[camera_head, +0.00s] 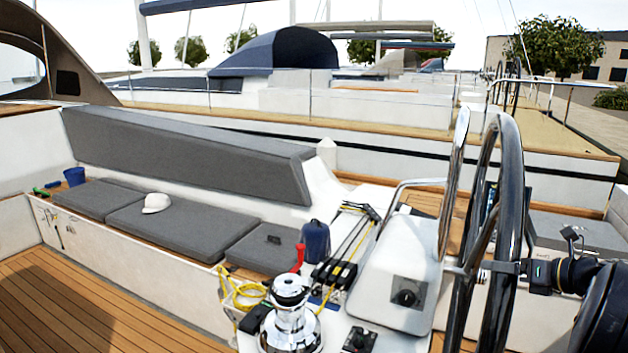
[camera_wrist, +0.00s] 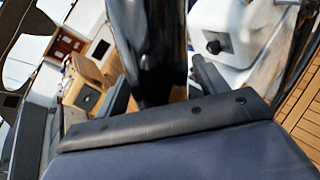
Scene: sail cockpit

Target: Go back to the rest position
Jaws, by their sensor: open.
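My gripper (camera_head: 512,268) is at the right of the head view, at the end of my black arm, close beside the chrome steering wheel (camera_head: 512,170). Its fingers point left toward the wheel. In the wrist view my gripper (camera_wrist: 160,78) shows its two dark fingers spread apart, with its grey body across the bottom. A dark, upright, blurred bar (camera_wrist: 157,40) stands between or just beyond the fingers; it looks like part of the wheel. I cannot tell whether the fingers touch it. No object is held.
The white pedestal (camera_head: 400,270) stands left of the wheel. A chrome winch (camera_head: 290,315), yellow rope (camera_head: 240,290) and blue bottle (camera_head: 316,240) are further left. Grey cushions (camera_head: 185,230) bear a white cap (camera_head: 156,203). A blue bucket (camera_head: 75,176) stands at far left. The teak floor (camera_head: 60,310) is clear.

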